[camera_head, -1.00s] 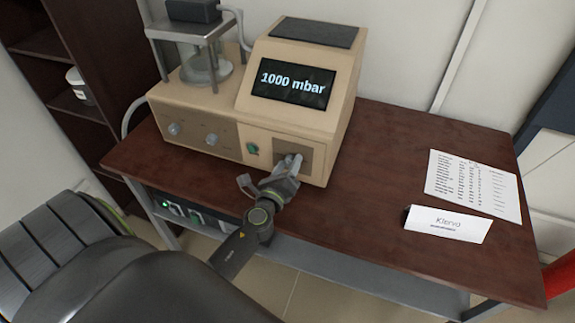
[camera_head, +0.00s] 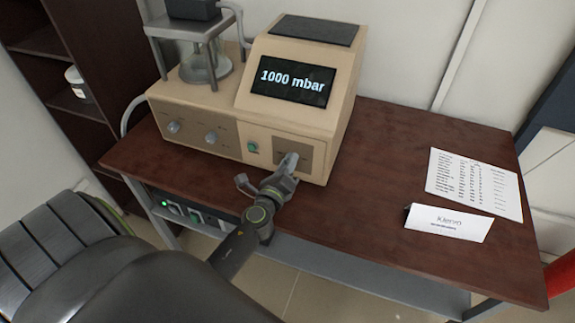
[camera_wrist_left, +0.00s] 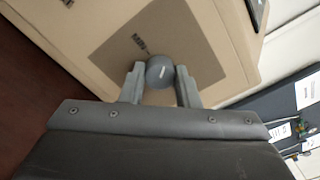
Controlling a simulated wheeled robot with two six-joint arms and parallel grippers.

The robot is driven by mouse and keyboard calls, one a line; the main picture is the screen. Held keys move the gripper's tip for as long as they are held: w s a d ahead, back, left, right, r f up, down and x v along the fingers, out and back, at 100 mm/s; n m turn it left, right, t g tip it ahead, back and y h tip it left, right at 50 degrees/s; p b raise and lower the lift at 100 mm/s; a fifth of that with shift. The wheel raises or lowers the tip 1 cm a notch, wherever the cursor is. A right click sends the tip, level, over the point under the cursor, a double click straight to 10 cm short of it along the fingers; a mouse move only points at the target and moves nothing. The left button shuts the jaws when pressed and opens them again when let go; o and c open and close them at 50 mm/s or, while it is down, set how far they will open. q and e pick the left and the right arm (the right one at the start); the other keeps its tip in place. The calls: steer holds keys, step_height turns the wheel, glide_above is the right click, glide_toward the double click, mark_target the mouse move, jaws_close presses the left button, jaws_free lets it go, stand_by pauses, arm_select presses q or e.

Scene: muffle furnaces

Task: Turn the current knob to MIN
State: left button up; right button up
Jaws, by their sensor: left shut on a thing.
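The beige device (camera_head: 320,130) has a dark screen (camera_head: 293,82) reading 1000 mbar. Its rightmost knob sits on a brown square panel (camera_head: 306,152) at the lower right of the front. My left gripper (camera_head: 289,162) is shut on this knob, which it mostly hides in the head view. In the left wrist view the round grey knob (camera_wrist_left: 160,71) sits between the two fingers of the left gripper (camera_wrist_left: 161,84), with a pale mark on its face. A small dark label (camera_wrist_left: 139,44) is on the panel above it, too small to read surely. My right gripper is not in view.
Two more knobs (camera_head: 173,127) (camera_head: 211,137) and a green button (camera_head: 252,147) are left of the panel. A name card (camera_head: 448,222) and a printed sheet (camera_head: 474,184) lie on the right of the brown table (camera_head: 372,205). The table between is clear.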

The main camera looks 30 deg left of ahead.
arm_select(q)
steer(key=n+b, duration=0.4)
steer(key=n, duration=0.6)
steer(key=shift+f+b, duration=0.1)
steer(key=shift+b, duration=0.2)
steer(key=shift+n, duration=0.4)
steer(key=o, duration=1)
steer(key=shift+c, duration=0.2)
steer(key=v, duration=1.7)
steer(key=shift+s+b, duration=0.25)
steer(key=shift+b, duration=0.2)
